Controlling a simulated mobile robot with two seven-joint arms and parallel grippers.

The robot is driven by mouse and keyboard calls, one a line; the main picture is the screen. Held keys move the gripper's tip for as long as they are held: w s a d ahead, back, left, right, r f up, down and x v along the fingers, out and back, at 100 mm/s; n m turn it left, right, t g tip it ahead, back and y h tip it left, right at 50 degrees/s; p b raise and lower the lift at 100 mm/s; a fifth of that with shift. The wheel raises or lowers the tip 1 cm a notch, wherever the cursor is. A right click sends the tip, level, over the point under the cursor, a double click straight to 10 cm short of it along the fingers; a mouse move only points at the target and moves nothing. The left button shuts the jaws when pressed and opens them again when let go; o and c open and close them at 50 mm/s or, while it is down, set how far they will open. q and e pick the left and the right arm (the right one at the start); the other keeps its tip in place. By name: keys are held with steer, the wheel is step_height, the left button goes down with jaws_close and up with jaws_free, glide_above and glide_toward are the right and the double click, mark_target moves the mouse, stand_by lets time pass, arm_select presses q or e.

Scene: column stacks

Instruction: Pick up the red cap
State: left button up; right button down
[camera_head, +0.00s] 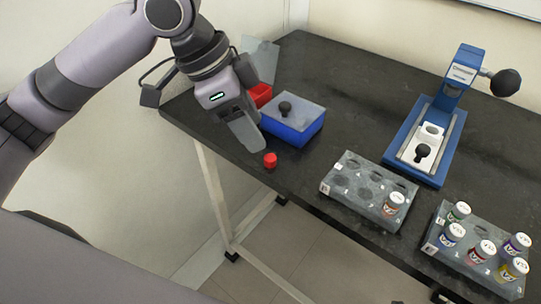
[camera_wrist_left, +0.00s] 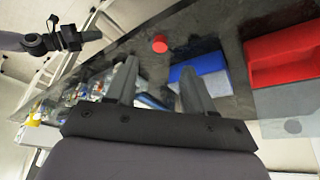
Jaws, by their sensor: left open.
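The red cap (camera_head: 270,160) is a small round piece on the dark table near its front left edge. It also shows in the left wrist view (camera_wrist_left: 159,45), beyond the fingertips and roughly between their lines. My left gripper (camera_head: 247,142) points down just up and left of the cap in the head view. In the wrist view my left gripper (camera_wrist_left: 160,75) has its two fingers apart, with nothing between them. The cap is apart from the fingers in the wrist view.
A blue box (camera_head: 298,130) with a grey top and black knob stands close behind the cap, with a red box (camera_head: 260,92) beside it. A grey rack (camera_head: 345,189) holds one vial; another (camera_head: 432,238) holds several. A blue press (camera_head: 455,88) stands at the back right.

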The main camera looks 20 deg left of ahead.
mark_target(270, 158)
arm_select(q)
steer(key=shift+w+a+r, duration=0.1)
steer(key=shift+w+a, duration=0.1)
steer(key=shift+a, duration=0.05)
steer(key=shift+f, duration=0.25)
steer(key=b+x, duration=0.1)
steer(key=x, duration=0.3)
steer(key=b+x, duration=0.1)
steer(key=x, duration=0.1)
steer(key=shift+s+d+b, duration=0.2)
steer(key=shift+s+b, duration=0.1)
steer(key=shift+d+f, duration=0.1)
steer(key=shift+f, duration=0.15)
jaws_close()
arm_select(e)
steer(key=shift+w+a+f, duration=0.25)
steer(key=shift+a+f, duration=0.05)
steer(key=shift+f, duration=0.4)
